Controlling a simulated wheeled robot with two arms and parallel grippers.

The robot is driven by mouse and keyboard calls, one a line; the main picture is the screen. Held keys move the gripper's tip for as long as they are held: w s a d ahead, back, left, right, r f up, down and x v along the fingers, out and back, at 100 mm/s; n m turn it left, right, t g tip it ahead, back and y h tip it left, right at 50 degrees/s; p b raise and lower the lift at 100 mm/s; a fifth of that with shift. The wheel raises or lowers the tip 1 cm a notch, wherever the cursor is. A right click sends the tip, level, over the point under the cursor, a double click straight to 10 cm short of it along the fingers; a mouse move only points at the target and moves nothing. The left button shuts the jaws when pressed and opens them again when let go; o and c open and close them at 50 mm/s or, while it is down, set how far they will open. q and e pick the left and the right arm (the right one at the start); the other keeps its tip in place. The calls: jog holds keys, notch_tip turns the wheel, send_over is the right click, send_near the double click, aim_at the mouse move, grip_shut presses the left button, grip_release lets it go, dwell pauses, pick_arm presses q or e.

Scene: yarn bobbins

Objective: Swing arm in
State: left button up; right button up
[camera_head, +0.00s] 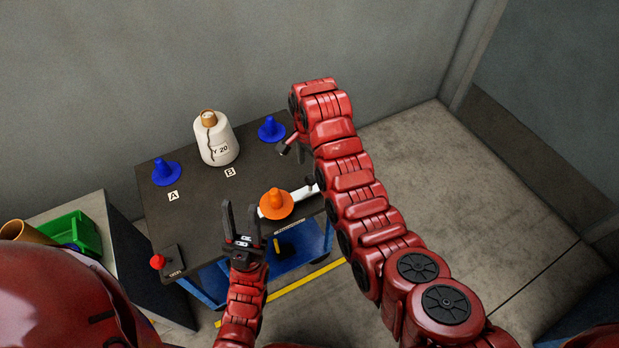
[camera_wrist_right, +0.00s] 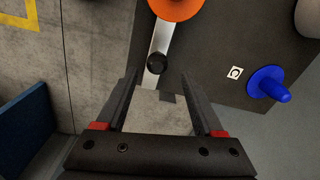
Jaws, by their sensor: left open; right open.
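The swing arm (camera_head: 300,194) is a flat pale bar at the right side of the dark table, carrying an orange cone (camera_head: 276,203) at one end and a black knob (camera_head: 312,184) at the other. In the right wrist view the bar (camera_wrist_right: 163,38) runs from the orange cone (camera_wrist_right: 176,6) to the knob (camera_wrist_right: 156,63). The knob appears just beyond and between the fingertips of my open, empty right gripper (camera_wrist_right: 158,78); I cannot tell the height gap. My left gripper (camera_head: 240,208) is open and empty, over the table's front part, left of the orange cone.
A white yarn bobbin (camera_head: 218,142) marked "Y 20" stands at B, between blue cones at left (camera_head: 166,172) and right (camera_head: 271,130). A red-knobbed box (camera_head: 169,261) sits at the front left corner. A green bin (camera_head: 72,234) stands on a side cabinet.

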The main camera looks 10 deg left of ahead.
notch_tip(320, 180, up, 8)
jog(key=p, duration=0.4)
